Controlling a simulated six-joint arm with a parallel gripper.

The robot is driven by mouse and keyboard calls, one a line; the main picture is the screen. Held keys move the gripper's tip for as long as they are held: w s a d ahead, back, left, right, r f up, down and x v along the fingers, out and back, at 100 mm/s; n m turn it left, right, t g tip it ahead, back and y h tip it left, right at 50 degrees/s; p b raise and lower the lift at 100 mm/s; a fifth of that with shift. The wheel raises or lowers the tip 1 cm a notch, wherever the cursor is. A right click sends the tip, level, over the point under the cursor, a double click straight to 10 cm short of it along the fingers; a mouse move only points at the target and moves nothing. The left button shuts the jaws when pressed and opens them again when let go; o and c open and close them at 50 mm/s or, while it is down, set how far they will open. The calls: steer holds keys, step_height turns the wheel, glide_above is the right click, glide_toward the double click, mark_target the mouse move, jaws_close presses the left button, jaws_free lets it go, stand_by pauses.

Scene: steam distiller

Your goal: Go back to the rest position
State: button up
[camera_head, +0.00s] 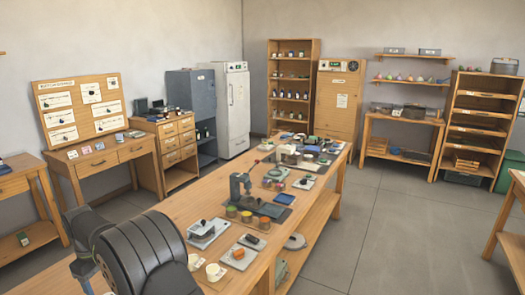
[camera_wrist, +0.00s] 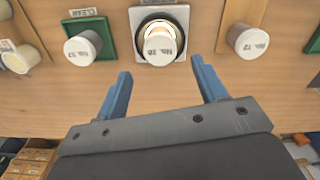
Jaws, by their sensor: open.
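In the wrist view my gripper (camera_wrist: 160,88) shows two blue fingers spread wide apart, open with nothing between them. Just beyond the fingertips, a white cylinder (camera_wrist: 160,48) with a printed label sits in front of a glowing ring on a square light plate (camera_wrist: 178,14). The cylinder is apart from both fingers. In the head view my dark arm (camera_head: 145,250) fills the lower left, and the fingers do not show there.
Two more white labelled cylinders stand left (camera_wrist: 82,48) and right (camera_wrist: 246,40) of the middle one. In the head view a long wooden workbench (camera_head: 185,212) holds many small items. Shelves (camera_head: 292,75) line the back. Grey floor (camera_head: 400,225) is clear right of the bench.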

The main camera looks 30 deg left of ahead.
step_height(320, 180, up, 4)
step_height(320, 180, down, 12)
steer(key=shift+r, duration=0.1)
steer(key=r, duration=0.5)
steer(key=shift+w+d, duration=0.25)
steer(key=shift+w, duration=0.1)
steer(key=w+d+r, duration=0.7)
steer(key=d, duration=0.1)
steer(key=s+d+f, duration=0.3)
steer(key=s+d, duration=1)
steer(key=d, duration=0.2)
steer(key=s+a+f, duration=0.5)
steer(key=s, duration=0.3)
steer(key=shift+f, duration=0.25)
steer(key=shift+o, duration=0.4)
